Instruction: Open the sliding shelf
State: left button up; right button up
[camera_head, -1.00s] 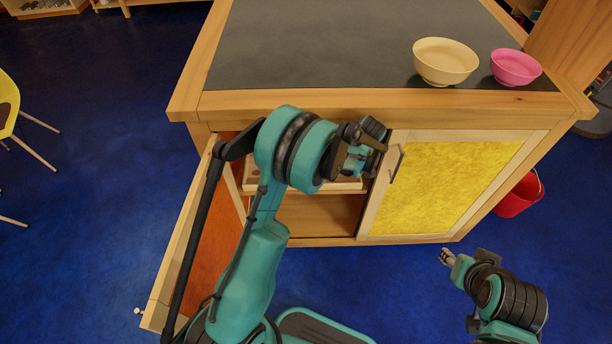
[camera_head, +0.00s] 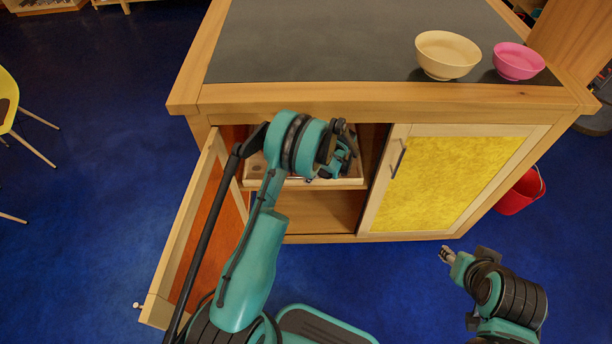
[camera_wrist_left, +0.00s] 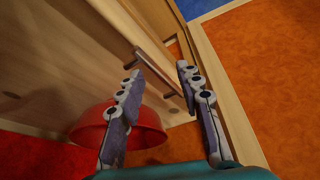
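The wooden cabinet (camera_head: 400,97) has its left door (camera_head: 185,235) swung open. The sliding shelf (camera_head: 335,183) shows as a pale wooden tray edge inside the left compartment, partly hidden by my left arm. My left gripper (camera_head: 343,155) is at the compartment's opening, in front of the shelf. In the left wrist view its fingers (camera_wrist_left: 158,76) are apart, with a brown bar handle (camera_wrist_left: 158,72) on a pale wood panel between or just beyond the tips; contact is unclear. My right gripper (camera_head: 446,256) is away from the cabinet, low at the right; its fingers are too small to judge.
The yellow right door (camera_head: 445,185) is shut. A cream bowl (camera_head: 447,55) and pink bowl (camera_head: 518,62) stand on the dark top. A red bucket (camera_head: 520,192) is at the right. A red rounded object (camera_wrist_left: 120,130) lies beneath the fingers in the wrist view.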

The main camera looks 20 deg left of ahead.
pick_arm(q)
jog(key=shift+s+a+f+b, duration=0.1)
jog(key=shift+a+f+b, duration=0.2)
jog(key=shift+a, duration=0.25)
jog(key=shift+a+f+b, duration=0.2)
jog(key=shift+a+f, duration=0.1)
jog(key=shift+a, duration=0.25)
grip_shut()
